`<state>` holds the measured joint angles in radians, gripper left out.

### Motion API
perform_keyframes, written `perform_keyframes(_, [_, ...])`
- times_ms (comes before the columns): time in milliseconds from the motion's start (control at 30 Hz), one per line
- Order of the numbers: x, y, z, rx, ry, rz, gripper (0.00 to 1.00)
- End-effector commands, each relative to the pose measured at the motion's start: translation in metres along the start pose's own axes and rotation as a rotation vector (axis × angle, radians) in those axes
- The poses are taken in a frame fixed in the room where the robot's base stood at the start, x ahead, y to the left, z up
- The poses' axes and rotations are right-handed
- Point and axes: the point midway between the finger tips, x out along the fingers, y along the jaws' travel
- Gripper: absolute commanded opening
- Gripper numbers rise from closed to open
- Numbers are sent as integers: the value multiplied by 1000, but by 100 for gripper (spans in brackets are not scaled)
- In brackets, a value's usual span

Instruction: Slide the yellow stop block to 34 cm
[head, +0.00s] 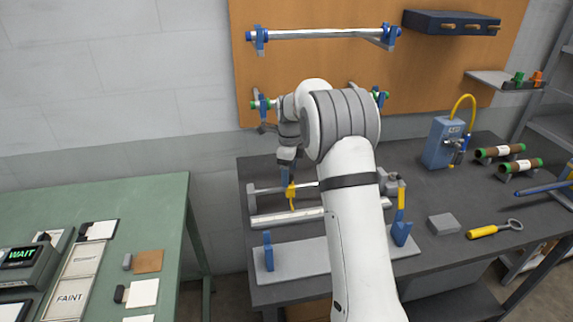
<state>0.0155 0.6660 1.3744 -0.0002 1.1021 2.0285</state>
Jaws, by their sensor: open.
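The yellow stop block (291,191) sits on the metal rail of the fixture on the dark table, left of my forearm. A thin yellow part reaches down from it toward the pale scale bar (275,218) in front. My gripper (288,166) is just above the block, pointing down; its jaws are small and partly dark, and I cannot tell whether they touch the block. My arm hides the middle and right of the rail. Scale markings are too small to read.
A grey plate with blue uprights (268,252) lies in front. A grey block (443,224), a yellow-handled tool (484,231) and a blue device (441,143) stand right. Rollers (320,34) hang on the orange board behind. A green table (160,200) with cards is left.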

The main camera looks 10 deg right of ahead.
Motion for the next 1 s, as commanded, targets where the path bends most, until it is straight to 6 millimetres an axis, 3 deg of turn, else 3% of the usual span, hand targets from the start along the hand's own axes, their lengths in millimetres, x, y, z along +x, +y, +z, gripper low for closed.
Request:
perform_keyframes(200, [34,1,-1,-1,1,2,74])
perform_keyframes(400, [54,0,-1,-1,0,0,74])
perform_keyframes(767, [59,0,-2,-1,0,-1,74])
perform_keyframes(1000, [59,0,-2,0,-1,-1,54])
